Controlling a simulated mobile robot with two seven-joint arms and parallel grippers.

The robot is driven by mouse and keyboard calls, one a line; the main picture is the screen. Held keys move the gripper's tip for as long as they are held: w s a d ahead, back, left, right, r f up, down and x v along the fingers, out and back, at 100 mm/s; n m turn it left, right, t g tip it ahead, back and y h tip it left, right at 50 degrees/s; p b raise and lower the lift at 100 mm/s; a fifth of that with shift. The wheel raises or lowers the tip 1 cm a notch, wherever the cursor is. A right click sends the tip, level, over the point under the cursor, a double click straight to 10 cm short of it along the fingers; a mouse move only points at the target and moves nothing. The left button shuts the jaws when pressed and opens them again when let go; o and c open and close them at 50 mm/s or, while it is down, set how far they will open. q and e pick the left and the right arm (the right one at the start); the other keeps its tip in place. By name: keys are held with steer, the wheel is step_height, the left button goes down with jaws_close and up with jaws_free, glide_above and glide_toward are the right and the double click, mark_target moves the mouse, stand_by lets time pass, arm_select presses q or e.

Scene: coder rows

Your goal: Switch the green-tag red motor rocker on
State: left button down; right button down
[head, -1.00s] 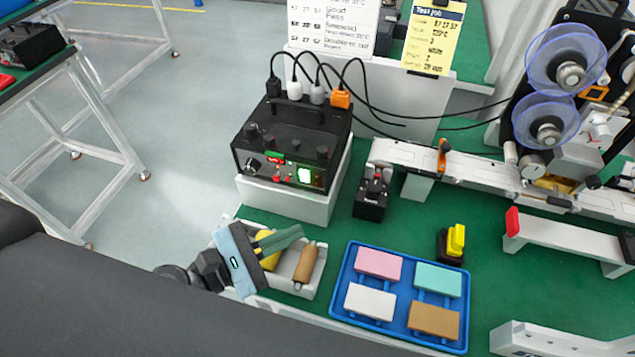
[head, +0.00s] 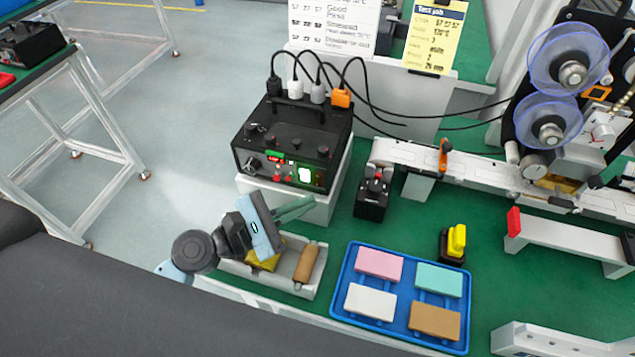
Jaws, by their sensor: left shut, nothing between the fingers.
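A black control box (head: 291,130) stands on a white stand at centre left. A small green tag (head: 274,156) shows on its front panel, with small red parts (head: 278,178) and a lit green-white display (head: 305,174) nearby. The rocker itself is too small to tell apart, and so is its position. My left gripper (head: 310,202) is shut and empty. Its fingers point right, in front of the white stand and below the panel, apart from the tag. My right gripper is not in view.
A pale tray (head: 311,288) with a yellow item (head: 265,260) and a brown cylinder (head: 306,262) lies below my left gripper. A black device with a red top (head: 373,190) stands right of the box. A blue tray (head: 340,300) holds coloured blocks. Cables loop above the box.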

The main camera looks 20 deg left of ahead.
arm_select(q)
steer(key=shift+w+f, duration=0.15)
steer(key=shift+w, duration=0.75)
stand_by(0.8)
stand_by(0.5)
steer(key=shift+w, duration=0.1)
steer(key=shift+w, duration=0.3)
steer(key=shift+w+f, duration=0.1)
steer(key=shift+w, duration=0.2)
stand_by(0.8)
steer(key=shift+s, duration=0.75)
